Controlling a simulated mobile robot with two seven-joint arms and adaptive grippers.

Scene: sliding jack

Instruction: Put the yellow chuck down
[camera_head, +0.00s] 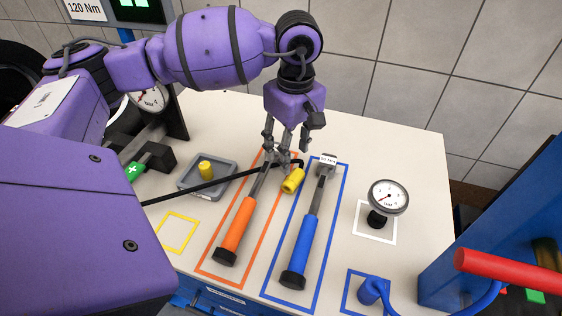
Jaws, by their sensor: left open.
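The yellow chuck (293,181) is at the end of a black hose (195,188) and lies tilted between the heads of the orange-handled tool and the blue-handled tool. My left gripper (284,154) points down just above and behind the chuck, with its fingers open. I cannot tell whether a fingertip still touches the chuck or hose. A small yellow-outlined square (178,233) on the table is empty. My right gripper does not show.
The orange-handled tool (236,228) and blue-handled tool (304,240) lie in matching outlines. A grey tray (186,187) holds a yellow piece (206,169). A gauge (388,197) stands at right, near a blue frame (510,225). The table's back right is clear.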

